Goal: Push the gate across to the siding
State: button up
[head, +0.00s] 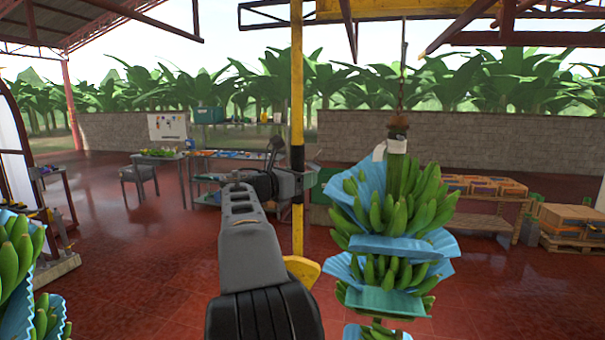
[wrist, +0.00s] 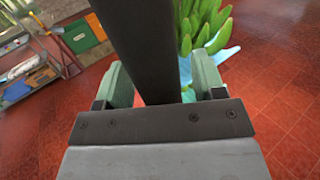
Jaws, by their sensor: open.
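A yellow pole (head: 297,90) hangs upright in front of me, with a black band partway down. A yellow plate (head: 302,270) shows near its lower part, partly behind my arm. A yellow overhead beam (head: 385,9) runs across the top; which part is the gate I cannot tell. My gripper (head: 288,183) is at the pole, by the black band. In the wrist view my gripper (wrist: 163,82) is open, its pale green pads apart. A dark bar (wrist: 142,40) runs between the pads, apparently the pole's black band; contact is unclear.
A banana bunch (head: 385,210) with blue sheets hangs right of the pole on a chain. Another bunch (head: 18,265) is at the left edge. Tables (head: 150,172), a low bench with boxes (head: 480,200) and a stone wall (head: 470,133) stand behind. Red floor is open between.

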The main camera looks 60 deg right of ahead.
jog(key=shift+s+d, duration=0.15)
jog(key=shift+d, duration=0.3)
jog(key=shift+c, duration=0.4)
grip_shut()
